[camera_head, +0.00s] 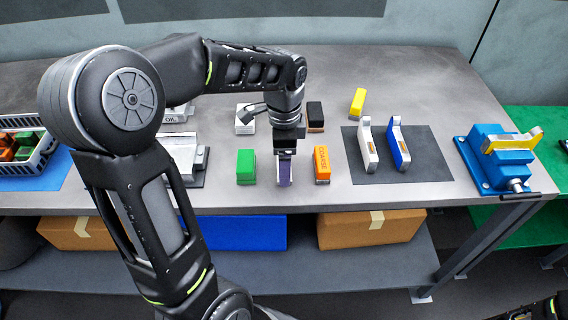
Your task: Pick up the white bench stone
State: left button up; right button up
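The white bench stone (240,126) stands on the grey bench, behind the green stone. Part of my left wrist covers its upper right side. My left gripper (285,153) points down in front and to the right of the white stone, over a purple stone (284,175). I cannot tell whether its fingers are apart, shut or touching the purple stone.
Nearby stand a green stone (245,167), an orange stone (321,162), a black stone (315,114) and a yellow stone (357,101). Two tools with white and blue handles stand on a dark mat (428,168). A blue vise (500,165) sits at the right.

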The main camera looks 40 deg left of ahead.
pick_arm(q)
jog(key=shift+c, duration=1)
notch_tip(320, 180, up, 10)
jog(key=shift+r+b, duration=0.1)
jog(key=shift+b, duration=0.3)
